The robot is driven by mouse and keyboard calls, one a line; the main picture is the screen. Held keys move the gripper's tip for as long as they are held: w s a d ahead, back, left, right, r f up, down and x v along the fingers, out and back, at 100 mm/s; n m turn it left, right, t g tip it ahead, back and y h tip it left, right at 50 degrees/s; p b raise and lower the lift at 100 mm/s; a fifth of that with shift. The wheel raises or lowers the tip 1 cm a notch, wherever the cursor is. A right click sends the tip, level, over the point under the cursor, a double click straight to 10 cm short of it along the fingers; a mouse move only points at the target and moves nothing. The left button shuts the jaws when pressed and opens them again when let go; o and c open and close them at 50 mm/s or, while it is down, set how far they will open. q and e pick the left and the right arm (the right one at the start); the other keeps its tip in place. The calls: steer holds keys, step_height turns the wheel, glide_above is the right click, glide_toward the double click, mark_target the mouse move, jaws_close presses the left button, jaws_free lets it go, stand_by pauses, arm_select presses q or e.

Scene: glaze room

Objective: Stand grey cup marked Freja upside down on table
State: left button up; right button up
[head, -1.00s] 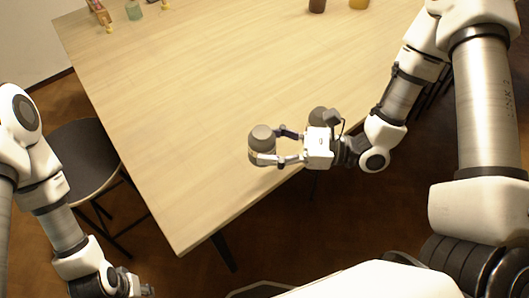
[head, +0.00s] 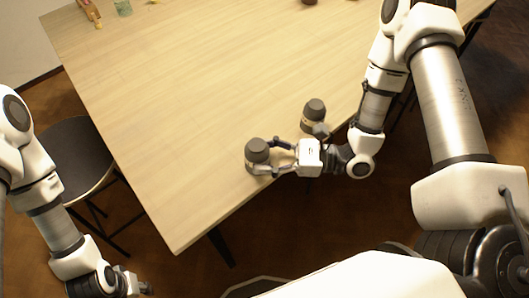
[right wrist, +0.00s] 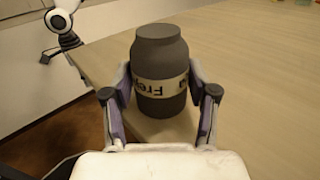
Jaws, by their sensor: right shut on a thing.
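The grey cup marked Freja (head: 257,154) is between the fingers of my right gripper (head: 272,162), near the front edge of the table (head: 200,130). That end looks flat and solid, with no opening showing.
A second grey cup (head: 314,112) with a pale band stands on the table just behind my right gripper. Small objects, including a greenish cup (head: 123,7), stand at the far edge. A dark stool (head: 75,160) is left of the table. The table's middle is clear.

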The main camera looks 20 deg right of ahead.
steer(key=o, duration=1.1)
steer(key=shift+r, duration=0.15)
steer(key=shift+r+p, duration=0.35)
steer(key=shift+d+r, duration=0.2)
steer(key=shift+r, duration=0.05)
steer(key=p+v, duration=0.2)
steer(key=v, duration=0.9)
steer(key=shift+s+d+f+p, duration=0.1)
steer(key=shift+s+d+p, duration=0.15)
steer(key=shift+s+p, duration=0.05)
